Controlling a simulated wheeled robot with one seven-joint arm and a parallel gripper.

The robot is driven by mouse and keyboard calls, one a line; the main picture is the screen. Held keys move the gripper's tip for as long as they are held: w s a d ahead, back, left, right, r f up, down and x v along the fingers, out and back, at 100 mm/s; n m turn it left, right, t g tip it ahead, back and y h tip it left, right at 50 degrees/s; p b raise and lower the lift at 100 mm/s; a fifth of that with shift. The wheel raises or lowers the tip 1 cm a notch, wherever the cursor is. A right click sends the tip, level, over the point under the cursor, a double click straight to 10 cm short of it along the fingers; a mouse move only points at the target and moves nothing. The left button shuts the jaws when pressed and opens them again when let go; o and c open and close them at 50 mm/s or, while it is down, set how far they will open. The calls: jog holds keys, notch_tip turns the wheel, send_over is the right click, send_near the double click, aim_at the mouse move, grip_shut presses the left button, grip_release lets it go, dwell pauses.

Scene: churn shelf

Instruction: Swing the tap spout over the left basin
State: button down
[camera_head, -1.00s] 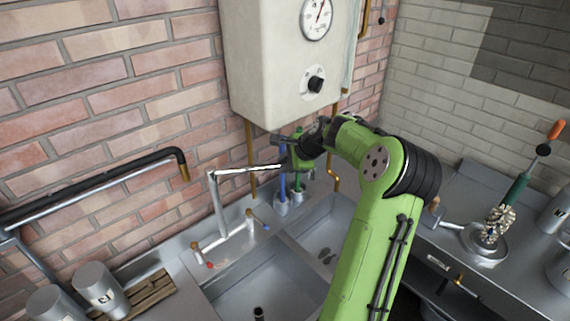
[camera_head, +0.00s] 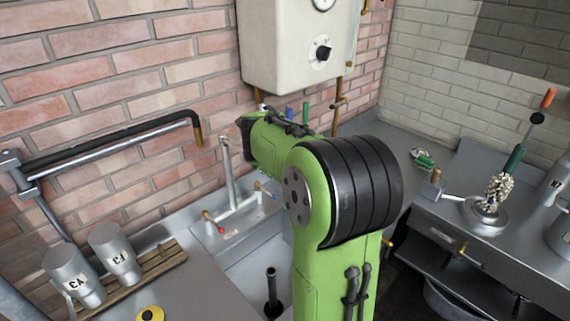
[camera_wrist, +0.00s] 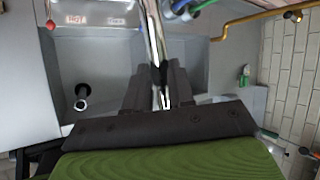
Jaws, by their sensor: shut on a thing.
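The tap (camera_head: 228,175) stands behind the sink, with a red-ended and a blue-ended handle at its base. Its chrome spout is hidden behind my arm in the head view, but the spout (camera_wrist: 154,40) shows in the wrist view, running between my fingers. My gripper (camera_wrist: 160,88) is shut on the spout. The left basin (camera_head: 245,272) has a dark upright pipe in it; the basin (camera_wrist: 100,70) lies left of the spout in the wrist view. The right basin is mostly hidden by my arm in the head view.
A boiler box (camera_head: 295,45) hangs on the brick wall above the sink. A jointed pipe (camera_head: 110,150) ends in a brass tip left of the tap. Two metal canisters stand on a wooden rack (camera_head: 150,268) at the left. A worktop with a green-handled brush (camera_head: 497,185) is on the right.

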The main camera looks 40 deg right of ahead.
jog(key=shift+a+m+g+h+b, duration=0.3)
jog(key=shift+a+m+g+b, duration=0.4)
jog(key=shift+a, duration=0.8)
jog(key=c, duration=1)
grip_release()
jog(key=shift+w, duration=0.1)
jog(key=shift+o, duration=0.2)
jog(key=p+v, duration=0.1)
jog(key=v, duration=1.4)
jog(key=shift+s+a+r+p, duration=0.2)
jog(key=shift+s+p, duration=0.15)
jog(key=shift+s, duration=0.1)
